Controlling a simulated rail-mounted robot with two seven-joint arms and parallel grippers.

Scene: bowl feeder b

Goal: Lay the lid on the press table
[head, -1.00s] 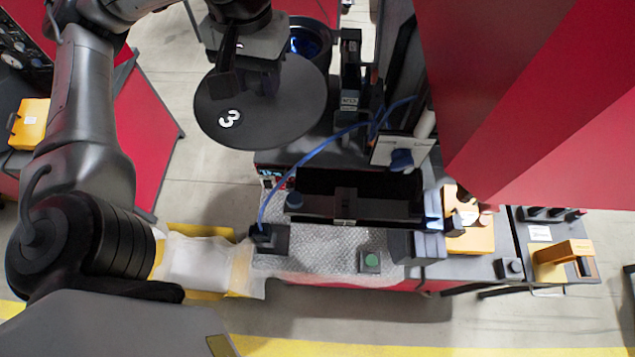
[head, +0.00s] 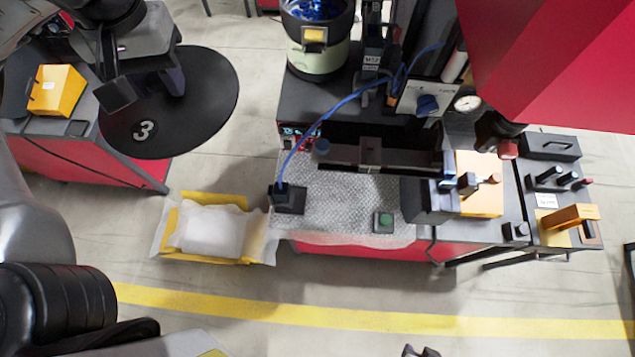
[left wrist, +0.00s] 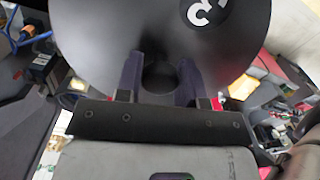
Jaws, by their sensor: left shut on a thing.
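The lid (head: 195,107) is a round black disc marked with a white 3, at the upper left of the head view. My left gripper (head: 145,85) is shut on it from above. In the left wrist view, its two fingers (left wrist: 160,78) flank the lid's dark middle knob, and the lid (left wrist: 105,35) fills the top. The lid looks roughly level and overlaps the right part of a red-sided table (head: 75,150) at left, seemingly the press table. I cannot tell how high above it the lid is. My right gripper is not in view.
An orange box (head: 57,90) sits on the left table. The feeder bowl (head: 318,50), open with blue parts inside, stands on the central bench. A yellow crate (head: 205,260) with a white liner is on the floor between. A red panel (head: 560,60) overhangs at upper right.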

